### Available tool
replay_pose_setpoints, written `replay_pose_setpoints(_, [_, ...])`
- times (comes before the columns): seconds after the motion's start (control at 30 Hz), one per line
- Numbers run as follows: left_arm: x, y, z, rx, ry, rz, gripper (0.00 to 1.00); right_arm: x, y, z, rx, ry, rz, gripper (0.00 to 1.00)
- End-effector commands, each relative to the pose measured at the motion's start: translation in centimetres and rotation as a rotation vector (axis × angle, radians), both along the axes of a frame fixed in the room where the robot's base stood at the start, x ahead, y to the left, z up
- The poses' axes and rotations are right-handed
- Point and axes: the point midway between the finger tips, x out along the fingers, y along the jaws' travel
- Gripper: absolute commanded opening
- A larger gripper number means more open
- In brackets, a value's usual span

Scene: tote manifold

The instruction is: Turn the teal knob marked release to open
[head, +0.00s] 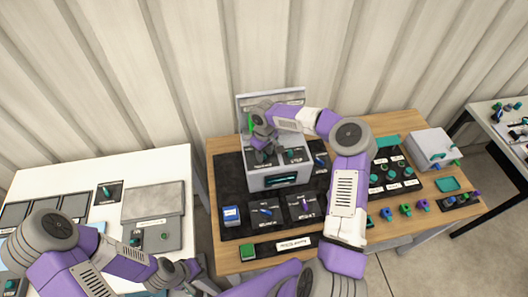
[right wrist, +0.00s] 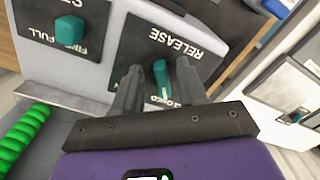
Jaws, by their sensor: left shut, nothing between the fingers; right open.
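The teal release knob (right wrist: 161,78) sits on a dark plate marked RELEASE, which reads upside down in the right wrist view. Its long side runs up and down there, its lower end toward partly hidden lettering that looks like CLOSED. My right gripper (right wrist: 159,84) is open, one finger on each side of the knob; I cannot tell whether either touches it. In the head view my right gripper (head: 266,150) is over the top of the grey box (head: 257,181) and hides the knob. My left gripper (head: 192,271) is shut and empty, low by the white table.
Another teal knob (right wrist: 70,30) sits on the neighbouring plate. A green ribbed handle (right wrist: 20,135) stands close to my right gripper. The wooden table (head: 228,262) holds a black panel of teal knobs (head: 392,174). The white table (head: 160,168) stands at left.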

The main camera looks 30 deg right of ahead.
Motion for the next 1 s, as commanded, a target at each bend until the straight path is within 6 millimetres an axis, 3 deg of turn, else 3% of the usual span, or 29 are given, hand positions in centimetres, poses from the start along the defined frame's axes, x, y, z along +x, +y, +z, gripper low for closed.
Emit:
replay_pose_setpoints(0.27, [0.01,0.0,0.01,0.0,0.0,0.0,0.0,0.0,0.02,-0.18,0.0,-0.001,0.0,0.41])
replay_pose_setpoints(0.53, [0.01,0.0,0.01,0.0,0.0,0.0,0.0,0.0,0.02,-0.16,0.0,0.0,0.0,0.0])
replay_pose_setpoints(1.0, [0.0,0.0,-0.96,0.0,0.0,0.0,0.0,0.05,0.1,-0.23,-0.002,-0.003,-0.067,0.0])
